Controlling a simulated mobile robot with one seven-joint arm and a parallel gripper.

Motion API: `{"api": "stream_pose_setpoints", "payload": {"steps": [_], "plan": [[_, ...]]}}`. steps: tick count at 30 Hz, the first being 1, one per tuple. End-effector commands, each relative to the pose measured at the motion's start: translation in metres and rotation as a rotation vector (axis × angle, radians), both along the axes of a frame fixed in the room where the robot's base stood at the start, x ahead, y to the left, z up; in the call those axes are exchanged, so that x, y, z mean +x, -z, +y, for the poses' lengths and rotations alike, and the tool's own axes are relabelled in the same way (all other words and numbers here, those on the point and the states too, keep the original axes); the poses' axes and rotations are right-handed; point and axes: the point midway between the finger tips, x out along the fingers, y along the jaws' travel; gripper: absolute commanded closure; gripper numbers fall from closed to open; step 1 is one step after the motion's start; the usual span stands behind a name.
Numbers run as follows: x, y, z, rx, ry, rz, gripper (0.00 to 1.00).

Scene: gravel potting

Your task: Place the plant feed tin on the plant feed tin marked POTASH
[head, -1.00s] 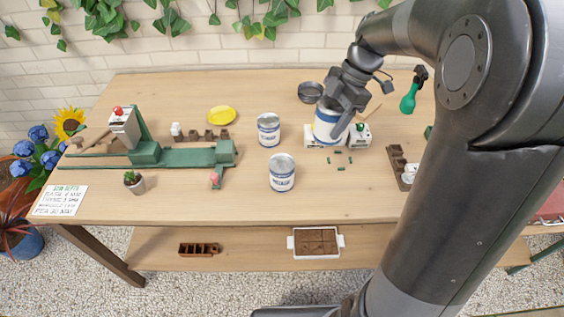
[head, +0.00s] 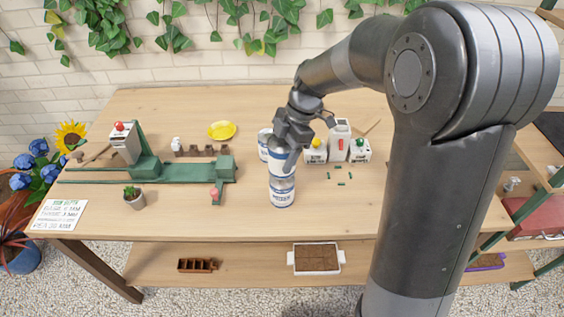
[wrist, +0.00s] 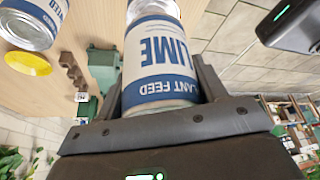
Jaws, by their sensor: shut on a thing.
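My gripper (head: 290,138) is shut on a white and blue plant feed tin (head: 281,162). In the wrist view the held tin (wrist: 160,65) reads LIME, upside down in the picture, between the two fingers. In the head view it is upright, directly above another white and blue tin (head: 282,193) standing at the table's front middle. The two look in line, with little or no gap; I cannot tell whether they touch. The lower tin's label is too small to read surely. A third tin (head: 264,143) stands behind, partly hidden by my gripper; it also shows in the wrist view (wrist: 28,22).
A green bench device (head: 180,172) lies to the left, with a yellow dish (head: 221,130) behind it. White boxes with coloured knobs (head: 340,140) stand to the right, with small green pieces (head: 338,175) in front. The table front around the lower tin is clear.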

Motion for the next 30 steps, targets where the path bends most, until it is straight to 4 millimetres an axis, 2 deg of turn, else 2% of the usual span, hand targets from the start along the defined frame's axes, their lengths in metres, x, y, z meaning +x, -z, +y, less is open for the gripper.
{"api": "stream_pose_setpoints", "payload": {"steps": [7, 18, 19, 26, 30], "plan": [[0.0, 0.034, -0.001, -0.001, 0.0, 0.002, 0.69], [0.0, 0.039, -0.001, 0.0, 0.0, 0.0, 0.69], [0.0, 0.038, -0.001, 0.0, 0.0, 0.001, 0.33], [0.0, 0.038, -0.001, 0.0, 0.0, 0.0, 0.14], [0.0, 0.038, -0.001, 0.0, 0.0, 0.0, 0.14]]}}
